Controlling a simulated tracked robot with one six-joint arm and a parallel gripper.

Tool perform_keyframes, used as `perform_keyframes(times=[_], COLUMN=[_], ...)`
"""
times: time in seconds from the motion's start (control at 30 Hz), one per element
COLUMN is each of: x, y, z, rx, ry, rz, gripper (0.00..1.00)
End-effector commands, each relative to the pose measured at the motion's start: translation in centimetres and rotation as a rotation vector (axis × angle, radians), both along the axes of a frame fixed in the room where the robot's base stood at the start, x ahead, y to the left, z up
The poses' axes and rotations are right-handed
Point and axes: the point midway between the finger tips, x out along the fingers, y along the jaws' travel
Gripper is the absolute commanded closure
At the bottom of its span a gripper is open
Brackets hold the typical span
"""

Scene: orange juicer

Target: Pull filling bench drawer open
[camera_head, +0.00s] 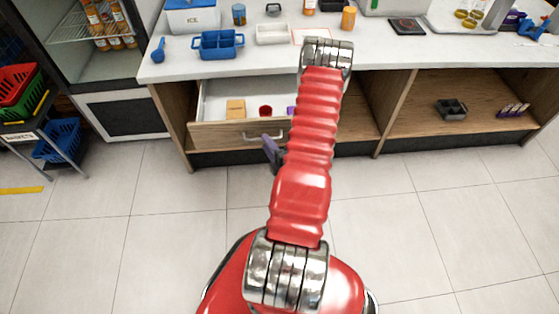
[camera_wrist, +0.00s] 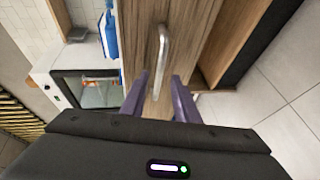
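The filling bench drawer (camera_head: 215,136) stands partly open below the white counter, with its wooden front pulled out from the bench. Inside lie a tan block (camera_head: 235,108), a red round item (camera_head: 265,111) and a purple item partly hidden by my arm. The drawer's metal bar handle (camera_head: 250,136) is on its front. It also shows in the wrist view (camera_wrist: 163,48). My gripper (camera_wrist: 161,76) has its two purple fingers apart, with the lower part of the handle appearing between them and gaps on both sides. In the head view my gripper (camera_head: 270,148) is partly hidden behind my red arm.
The white counter (camera_head: 180,65) carries a blue caddy (camera_head: 218,44), a white tray and several containers. Open shelves (camera_head: 420,110) lie to the right. A fridge (camera_head: 95,55) and a basket rack (camera_head: 45,140) stand at the left. The tiled floor (camera_head: 160,220) before the bench is clear.

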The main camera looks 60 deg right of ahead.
Motion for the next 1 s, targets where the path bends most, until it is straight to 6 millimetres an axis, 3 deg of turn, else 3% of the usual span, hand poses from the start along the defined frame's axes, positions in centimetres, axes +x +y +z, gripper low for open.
perform_keyframes(times=[0.4, 1.0], x=[-4.6, -9.5], y=[2.6, 5.5], z=[0.9, 2.0], rx=[0.003, 0.003], ry=[0.0, 0.0], rz=[-0.004, -0.004], gripper=[0.72, 0.72])
